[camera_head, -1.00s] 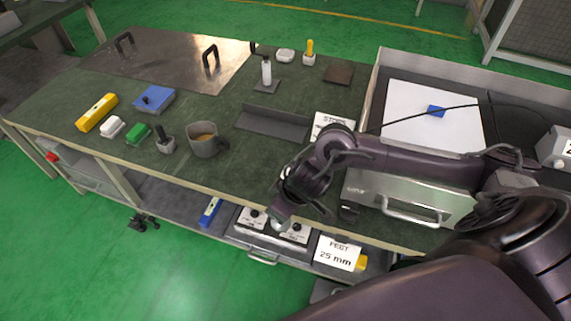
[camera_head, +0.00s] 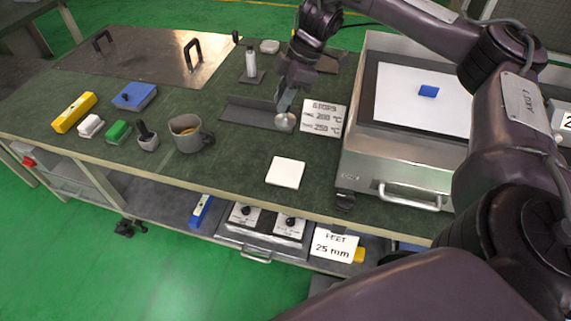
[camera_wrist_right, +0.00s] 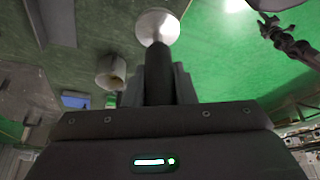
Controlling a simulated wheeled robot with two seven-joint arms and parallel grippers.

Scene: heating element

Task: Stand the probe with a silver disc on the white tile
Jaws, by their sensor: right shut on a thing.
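My right gripper (camera_head: 289,98) is shut on a probe that ends in a silver disc (camera_head: 285,121). In the right wrist view the silver disc (camera_wrist_right: 157,25) sits at the end of the dark probe shaft (camera_wrist_right: 158,75), which stands out from the jaws. In the head view the disc hangs in front of the grey angle bracket (camera_head: 250,115), left of a printed card; whether it touches anything is unclear. The white tile (camera_head: 286,172) lies flat and empty on the green bench top, nearer the front edge, below the disc in the picture. My left gripper cannot be made out.
A printed temperature card (camera_head: 324,118) stands right of the disc. The steel heating unit (camera_head: 385,180) is right of the tile. A grey mug (camera_head: 187,133) and a small pot (camera_head: 148,142) stand to the left. Bench around the tile is clear.

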